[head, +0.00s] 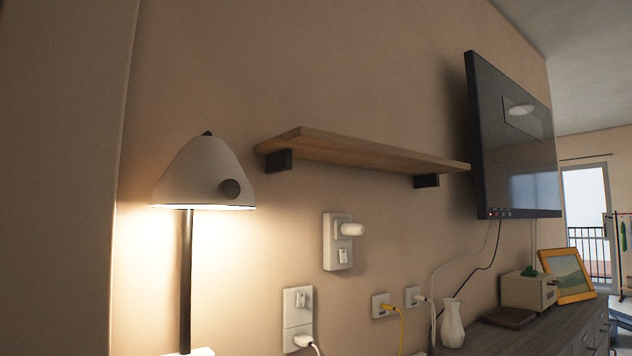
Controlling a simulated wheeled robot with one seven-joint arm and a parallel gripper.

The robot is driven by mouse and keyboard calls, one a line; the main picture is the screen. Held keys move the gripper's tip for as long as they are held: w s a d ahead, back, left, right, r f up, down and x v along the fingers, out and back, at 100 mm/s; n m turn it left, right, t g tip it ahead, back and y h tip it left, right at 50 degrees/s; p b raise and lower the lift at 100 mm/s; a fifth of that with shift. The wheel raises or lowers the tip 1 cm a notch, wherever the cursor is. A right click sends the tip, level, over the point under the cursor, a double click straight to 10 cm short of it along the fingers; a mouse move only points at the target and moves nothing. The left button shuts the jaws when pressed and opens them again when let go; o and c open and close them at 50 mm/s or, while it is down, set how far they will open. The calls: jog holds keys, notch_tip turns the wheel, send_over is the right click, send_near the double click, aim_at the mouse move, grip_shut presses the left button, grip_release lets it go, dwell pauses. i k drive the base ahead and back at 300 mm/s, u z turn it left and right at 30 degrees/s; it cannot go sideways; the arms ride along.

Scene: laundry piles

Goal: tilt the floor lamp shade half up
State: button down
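The lamp has a white cone-shaped shade (200,172) at the left of the head view. The shade opens downward and its lower rim looks nearly level. A thin dark pole (185,280) runs down from the shade to a white surface at the bottom edge; the lamp's foot is out of sight. The lamp is lit and throws warm light on the wall. My gripper is not in view.
A wooden shelf (365,154) juts from the wall right of the lamp. Wall switches (343,256) and sockets with plugged cords lie below. A wall screen (515,140) hangs at right above a cabinet (570,322) with a white vase (452,325) and picture frame (567,275).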

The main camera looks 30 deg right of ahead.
aim_at(204, 172)
jog(key=z, duration=2)
jog(key=k, duration=0.35)
jog(key=u, duration=1.6)
jog(key=i, duration=0.5)
jog(key=z, duration=0.1)
jog(key=k, duration=0.65)
jog(key=u, duration=1.25)
